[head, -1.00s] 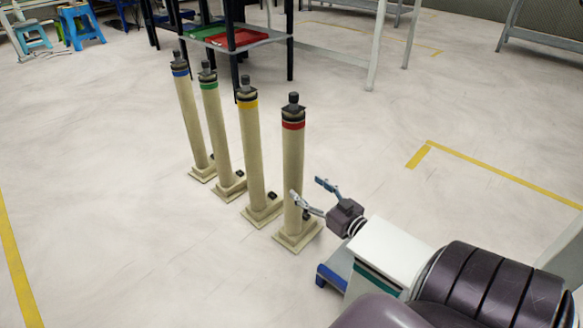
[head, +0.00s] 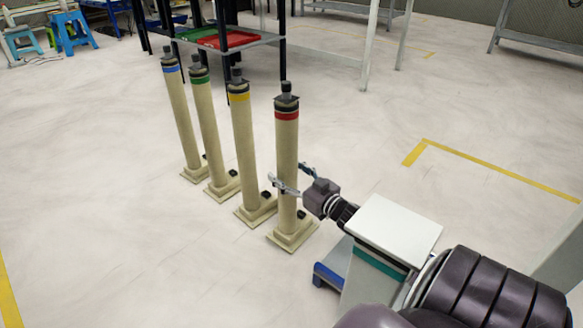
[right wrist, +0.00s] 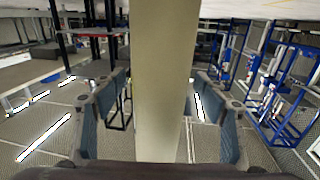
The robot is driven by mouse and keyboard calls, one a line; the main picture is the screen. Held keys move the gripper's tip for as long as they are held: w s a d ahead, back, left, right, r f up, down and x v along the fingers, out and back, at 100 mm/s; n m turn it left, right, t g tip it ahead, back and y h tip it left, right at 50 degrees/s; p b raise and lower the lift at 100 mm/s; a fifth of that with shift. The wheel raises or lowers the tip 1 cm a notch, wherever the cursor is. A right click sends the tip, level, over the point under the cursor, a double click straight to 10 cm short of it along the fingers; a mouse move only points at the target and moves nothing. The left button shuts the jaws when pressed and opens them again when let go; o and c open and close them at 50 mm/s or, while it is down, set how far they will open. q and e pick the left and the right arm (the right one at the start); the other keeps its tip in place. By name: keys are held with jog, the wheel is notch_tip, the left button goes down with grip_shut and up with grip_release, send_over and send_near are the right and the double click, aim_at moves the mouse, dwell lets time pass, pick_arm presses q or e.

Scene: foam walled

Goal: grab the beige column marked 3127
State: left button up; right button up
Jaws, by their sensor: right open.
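Several beige columns stand upright in a slanting row, each with a coloured band near its top. The nearest column, with a red band (head: 286,145), is at the right end. No number 3127 is readable on any column. My right gripper (head: 293,179) is open at the lower half of the red-banded column, one finger on each side. In the right wrist view the beige shaft (right wrist: 165,70) stands between the two open fingers (right wrist: 160,115), with gaps visible on both sides. My left gripper is not in view.
The yellow-banded column (head: 245,150) stands close left of the red-banded one, with the green-banded (head: 205,130) and blue-banded (head: 180,115) columns beyond. A dark-framed rack with a red tray (head: 228,40) stands behind. The floor in front and right is open, with yellow lines (head: 480,165).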

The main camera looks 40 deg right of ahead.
jog(key=shift+c, duration=0.5)
grip_shut()
jog(key=shift+r, duration=0.35)
